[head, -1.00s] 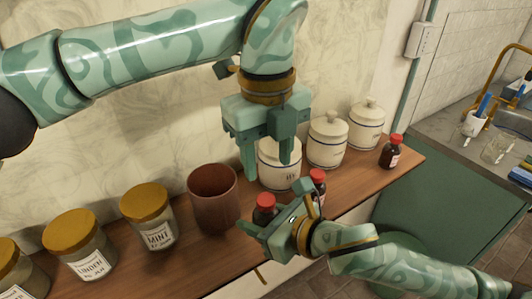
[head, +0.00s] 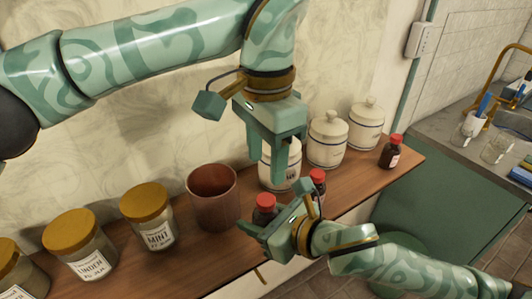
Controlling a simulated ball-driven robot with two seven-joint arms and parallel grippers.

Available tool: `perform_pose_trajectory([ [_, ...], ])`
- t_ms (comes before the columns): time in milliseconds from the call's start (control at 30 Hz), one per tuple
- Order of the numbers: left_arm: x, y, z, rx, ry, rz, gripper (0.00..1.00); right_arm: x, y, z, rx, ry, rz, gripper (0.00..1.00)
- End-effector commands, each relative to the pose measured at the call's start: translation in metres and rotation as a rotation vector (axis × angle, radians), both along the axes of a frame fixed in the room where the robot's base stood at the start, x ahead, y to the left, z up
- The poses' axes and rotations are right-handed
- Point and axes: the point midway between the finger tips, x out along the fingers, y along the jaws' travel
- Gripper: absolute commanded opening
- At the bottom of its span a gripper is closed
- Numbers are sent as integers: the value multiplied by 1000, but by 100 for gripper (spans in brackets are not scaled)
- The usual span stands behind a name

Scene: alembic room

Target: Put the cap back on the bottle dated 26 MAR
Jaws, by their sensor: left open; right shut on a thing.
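Three small brown bottles with red tops stand on the wooden shelf: a front bottle (head: 264,212), a middle bottle (head: 318,186) and a far right bottle (head: 391,152). Their dates are too small to read, so I cannot tell which one is dated 26 MAR. No loose cap is visible. My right gripper (head: 258,228) is low at the front bottle and shut on it, hiding its lower part. My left gripper (head: 267,170) points down, open and empty, above and behind the front bottle, in front of a white canister.
A brown cup (head: 214,198) stands left of the front bottle. Glass jars with yellow lids, including the mint jar (head: 148,215), line the left. White canisters (head: 327,140) stand behind the bottles. The shelf (head: 360,182) is clear between the middle and far right bottles.

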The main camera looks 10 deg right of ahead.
Motion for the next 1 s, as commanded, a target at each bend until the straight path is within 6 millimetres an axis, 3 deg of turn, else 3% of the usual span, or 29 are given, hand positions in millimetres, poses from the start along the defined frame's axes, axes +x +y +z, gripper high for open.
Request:
perform_pose_trajectory([
  [167, 0, 0, -9, 1, 3, -1, 47, 0, 0, 0, 1, -1, 0, 0],
  [600, 0, 0, -70, 0, 2, -2, 47, 0, 0, 0, 1, -1, 0, 0],
  [1000, 0, 0, -80, 0, 0, -2, 47, 0, 0, 0, 1, -1, 0, 0],
])
